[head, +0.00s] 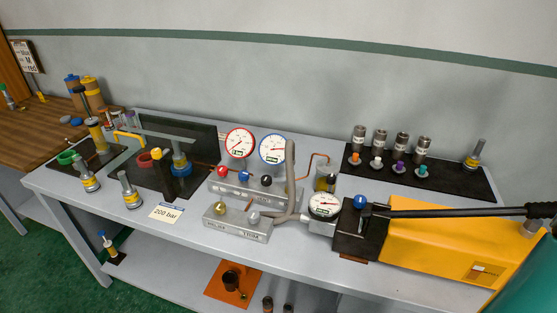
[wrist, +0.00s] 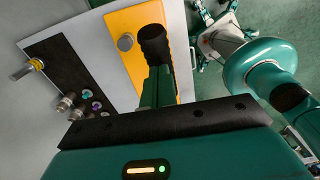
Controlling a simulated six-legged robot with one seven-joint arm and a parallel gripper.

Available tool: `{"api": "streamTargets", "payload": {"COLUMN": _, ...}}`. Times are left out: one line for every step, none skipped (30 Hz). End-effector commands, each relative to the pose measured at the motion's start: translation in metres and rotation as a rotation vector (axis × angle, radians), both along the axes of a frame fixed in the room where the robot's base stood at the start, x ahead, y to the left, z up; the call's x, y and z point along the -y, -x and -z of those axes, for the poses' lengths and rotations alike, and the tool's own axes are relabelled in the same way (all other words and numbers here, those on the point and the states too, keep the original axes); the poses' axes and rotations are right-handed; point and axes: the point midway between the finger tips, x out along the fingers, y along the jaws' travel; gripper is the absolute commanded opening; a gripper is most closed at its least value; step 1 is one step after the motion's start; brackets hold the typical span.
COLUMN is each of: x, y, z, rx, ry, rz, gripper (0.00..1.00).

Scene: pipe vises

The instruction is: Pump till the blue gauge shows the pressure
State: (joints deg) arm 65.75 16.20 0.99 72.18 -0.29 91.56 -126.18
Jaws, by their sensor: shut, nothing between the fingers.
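The blue-rimmed gauge (head: 272,149) stands upright on the manifold block in the head view. Its needle is too small to read surely. The yellow hand pump (head: 430,240) has a long black lever (head: 450,212), lying nearly level above it. The pump also shows in the wrist view (wrist: 128,22). A white card (head: 166,212) reads 200 bar. In the wrist view my gripper (wrist: 156,78) is shut and empty. A dark rounded end, apparently the lever's grip (wrist: 153,42), shows just past the fingers; I cannot tell whether they touch.
A red-rimmed gauge (head: 239,143) stands beside the blue one. A white-faced gauge (head: 324,206) sits by the pump. A black rack (head: 450,183) with several steel cylinders lies behind the pump. Vises and black mats fill the bench's left side.

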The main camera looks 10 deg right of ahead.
Motion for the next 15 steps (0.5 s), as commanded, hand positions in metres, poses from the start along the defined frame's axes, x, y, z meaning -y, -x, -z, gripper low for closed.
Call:
{"api": "streamTargets", "payload": {"x": 0.0, "y": 0.0, "z": 0.002, "rx": 0.0, "ry": -0.001, "rz": 0.0, "gripper": 0.0}}
{"api": "streamTargets", "payload": {"x": 0.0, "y": 0.0, "z": 0.002, "rx": 0.0, "ry": -0.001, "rz": 0.0, "gripper": 0.0}}
{"api": "streamTargets", "payload": {"x": 0.001, "y": 0.0, "z": 0.004, "rx": 0.0, "ry": -0.001, "rz": 0.0, "gripper": 0.0}}
{"api": "streamTargets", "payload": {"x": 0.001, "y": 0.001, "z": 0.004, "rx": 0.0, "ry": -0.001, "rz": 0.0, "gripper": 0.0}}
{"api": "streamTargets", "payload": {"x": 0.001, "y": 0.001, "z": 0.005, "rx": 0.0, "ry": -0.001, "rz": 0.0, "gripper": 0.0}}
{"api": "streamTargets", "payload": {"x": 0.001, "y": 0.001, "z": 0.006, "rx": -0.001, "ry": -0.002, "rz": 0.0, "gripper": 0.0}}
{"api": "streamTargets", "payload": {"x": 0.001, "y": 0.001, "z": 0.007, "rx": -0.001, "ry": -0.002, "rz": 0.0, "gripper": 0.0}}
{"api": "streamTargets", "payload": {"x": 0.001, "y": 0.001, "z": 0.008, "rx": -0.001, "ry": -0.003, "rz": 0.0, "gripper": 0.0}}
{"api": "streamTargets", "payload": {"x": 0.002, "y": 0.001, "z": 0.009, "rx": -0.001, "ry": -0.003, "rz": 0.0, "gripper": 0.0}}
{"api": "streamTargets", "payload": {"x": 0.002, "y": 0.001, "z": 0.01, "rx": -0.001, "ry": -0.003, "rz": 0.0, "gripper": 0.0}}
{"api": "streamTargets", "payload": {"x": 0.002, "y": 0.001, "z": 0.011, "rx": -0.001, "ry": -0.003, "rz": 0.0, "gripper": 0.0}}
{"api": "streamTargets", "payload": {"x": 0.002, "y": 0.001, "z": 0.012, "rx": -0.001, "ry": -0.003, "rz": 0.0, "gripper": 0.0}}
{"api": "streamTargets", "payload": {"x": 0.002, "y": 0.001, "z": 0.013, "rx": -0.001, "ry": -0.003, "rz": 0.0, "gripper": 0.0}}
{"api": "streamTargets", "payload": {"x": 0.003, "y": 0.001, "z": 0.014, "rx": -0.001, "ry": -0.003, "rz": 0.0, "gripper": 0.0}}
{"api": "streamTargets", "payload": {"x": 0.003, "y": 0.002, "z": 0.015, "rx": -0.002, "ry": -0.003, "rz": 0.0, "gripper": 0.0}}
